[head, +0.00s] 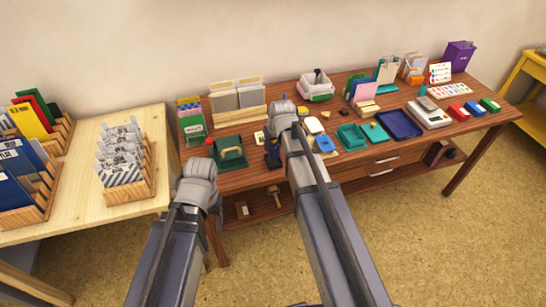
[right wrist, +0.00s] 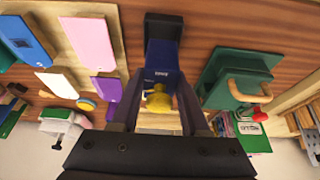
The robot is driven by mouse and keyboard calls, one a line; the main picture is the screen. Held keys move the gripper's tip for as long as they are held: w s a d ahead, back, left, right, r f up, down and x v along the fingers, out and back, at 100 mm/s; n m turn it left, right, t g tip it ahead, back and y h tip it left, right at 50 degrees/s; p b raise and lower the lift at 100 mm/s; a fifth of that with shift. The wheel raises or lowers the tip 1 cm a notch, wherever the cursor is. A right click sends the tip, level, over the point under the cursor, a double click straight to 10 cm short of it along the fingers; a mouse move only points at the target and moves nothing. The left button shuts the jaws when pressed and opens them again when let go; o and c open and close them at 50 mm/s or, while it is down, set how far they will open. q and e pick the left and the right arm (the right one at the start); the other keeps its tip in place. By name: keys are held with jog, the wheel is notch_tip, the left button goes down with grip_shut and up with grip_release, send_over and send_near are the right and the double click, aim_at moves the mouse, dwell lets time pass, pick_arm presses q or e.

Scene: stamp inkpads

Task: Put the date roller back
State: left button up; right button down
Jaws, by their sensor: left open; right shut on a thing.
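The date roller, a dark blue body with a small label and a yellow knob, is between the fingers of my right gripper (right wrist: 160,108) in the right wrist view, where its dark body (right wrist: 162,55) shows. In the head view my right gripper (head: 272,137) is over the front left part of the brown table. The dark blue roller (head: 272,155) shows just below it, partly hidden by my arm. I cannot tell whether it touches the table. My left gripper (head: 212,160) is open and empty, in front of the table's left end.
A green tool with a wooden handle (head: 231,153) stands close to the left of the roller. A blue pad (head: 325,144) lies to the right. Card holders (head: 237,97) stand behind. Teal and navy trays (head: 399,124) fill the right. Bare wood (head: 240,178) shows along the front edge.

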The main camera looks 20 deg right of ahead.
aim_at(273, 151)
jog(key=shift+f+b, duration=1.8)
jog(key=shift+f, duration=0.15)
jog(key=shift+c, duration=2)
grip_release()
jog(key=p+v, duration=1.1)
jog(key=v, duration=0.1)
jog(key=s+a+n+g, duration=0.1)
jog(key=s+a+g, duration=0.1)
jog(key=s+a, duration=0.4)
jog(key=s+a+f+n+g+h, duration=0.1)
jog(key=s+a+n+g, duration=0.1)
jog(key=s+a, duration=0.5)
jog(key=s, duration=0.6)
jog(key=shift+s+a+g+h, duration=0.25)
jog(key=shift+s+g+h, duration=0.05)
jog(key=shift+g, duration=0.1)
